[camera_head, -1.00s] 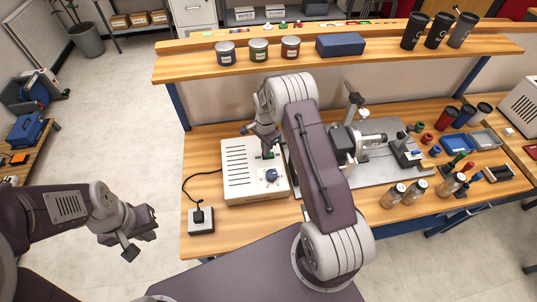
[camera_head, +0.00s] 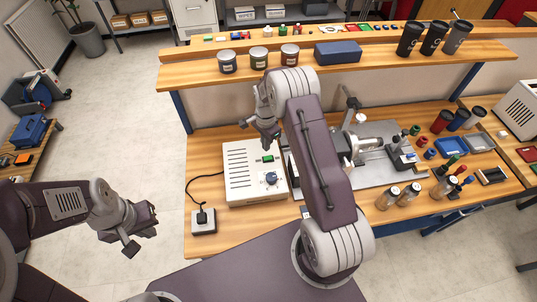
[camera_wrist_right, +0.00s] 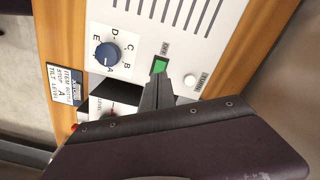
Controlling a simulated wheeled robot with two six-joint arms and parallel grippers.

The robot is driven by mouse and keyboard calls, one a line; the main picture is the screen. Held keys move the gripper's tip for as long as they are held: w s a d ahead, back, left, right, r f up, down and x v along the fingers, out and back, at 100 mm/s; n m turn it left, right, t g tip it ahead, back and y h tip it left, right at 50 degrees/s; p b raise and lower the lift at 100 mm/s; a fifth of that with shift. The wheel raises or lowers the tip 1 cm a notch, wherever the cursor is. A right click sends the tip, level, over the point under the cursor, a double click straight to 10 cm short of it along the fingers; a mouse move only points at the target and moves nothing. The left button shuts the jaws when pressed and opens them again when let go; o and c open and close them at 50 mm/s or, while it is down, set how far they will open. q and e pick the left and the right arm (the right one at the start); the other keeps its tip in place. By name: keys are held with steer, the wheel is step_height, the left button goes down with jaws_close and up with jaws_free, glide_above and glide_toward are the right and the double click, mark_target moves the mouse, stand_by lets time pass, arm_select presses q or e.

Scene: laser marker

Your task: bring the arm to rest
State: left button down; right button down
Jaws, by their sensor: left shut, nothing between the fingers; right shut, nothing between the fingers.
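My right gripper (camera_head: 264,145) is above the back part of the white control box (camera_head: 238,172) on the bench, with its arm reaching across the middle of the head view. In the right wrist view its fingers (camera_wrist_right: 157,82) are shut and empty, with their tips just below the green switch (camera_wrist_right: 159,66) in the picture. A blue dial (camera_wrist_right: 107,53) is on the box to the left of them. My left gripper (camera_head: 139,234) is shut and empty over the floor, left of the bench.
A laser marking rig (camera_head: 362,143) on a grey plate stands right of my right arm. Glass jars (camera_head: 388,198) and small bottles are at the bench's right. A shelf (camera_head: 330,72) with tins and cups crosses above the back. A small cabled box (camera_head: 204,222) sits at the front left.

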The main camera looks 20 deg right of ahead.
steer(key=shift+r, duration=0.4)
